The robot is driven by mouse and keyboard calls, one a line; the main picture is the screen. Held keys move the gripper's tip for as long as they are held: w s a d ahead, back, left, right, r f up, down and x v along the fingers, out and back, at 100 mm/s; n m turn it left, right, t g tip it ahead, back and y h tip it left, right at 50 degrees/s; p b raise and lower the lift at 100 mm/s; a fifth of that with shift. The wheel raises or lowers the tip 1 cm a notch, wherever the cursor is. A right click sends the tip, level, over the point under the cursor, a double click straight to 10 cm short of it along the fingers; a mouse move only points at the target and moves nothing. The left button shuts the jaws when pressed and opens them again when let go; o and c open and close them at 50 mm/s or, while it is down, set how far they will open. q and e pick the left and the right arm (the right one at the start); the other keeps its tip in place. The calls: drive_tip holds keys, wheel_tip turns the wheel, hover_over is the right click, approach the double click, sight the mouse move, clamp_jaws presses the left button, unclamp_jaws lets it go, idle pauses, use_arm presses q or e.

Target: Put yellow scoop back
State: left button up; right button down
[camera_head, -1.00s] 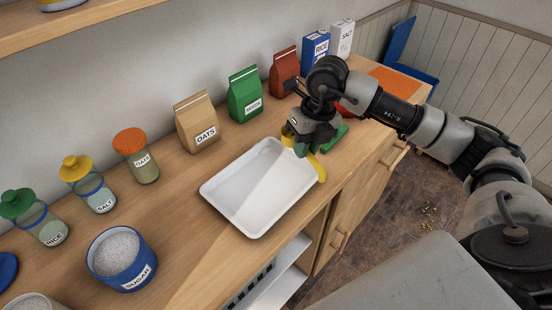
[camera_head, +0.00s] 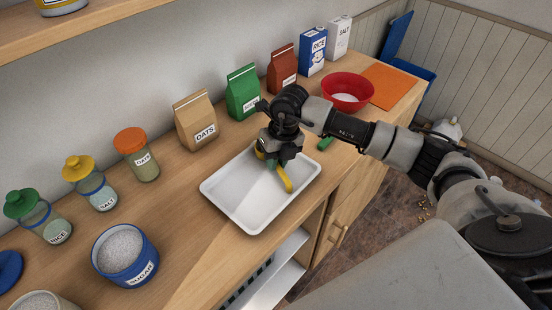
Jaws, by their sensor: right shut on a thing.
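The yellow scoop (camera_head: 284,179) is in my right gripper (camera_head: 270,160), over the upper right part of the white tray (camera_head: 222,203). The gripper points down and is shut on the scoop; the fingertips are partly hidden by the wrist. I cannot tell whether the scoop touches the tray floor. The tray is otherwise empty. A green scoop (camera_head: 326,143) lies on the counter to the right of the tray, partly hidden behind my arm. My left gripper is out of view.
Oats (camera_head: 195,122), green and red bags stand along the wall, with rice and salt boxes at the far end. A red bowl (camera_head: 347,90) and an orange mat (camera_head: 389,87) lie beyond my arm. Labelled jars and a blue sugar tub (camera_head: 124,254) stand left of the tray.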

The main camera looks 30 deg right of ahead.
drive_tip(key=c, duration=1.1)
unclamp_jaws()
drive_tip(key=shift+f, duration=0.1)
wheel_tip(320, 180, up, 11)
drive_tip(key=d+b, duration=0.1)
drive_tip(key=d, duration=0.1)
drive_tip(key=shift+f+b, duration=0.2)
drive_tip(key=shift+b, duration=0.1)
drive_tip(key=shift+a+f, duration=0.1)
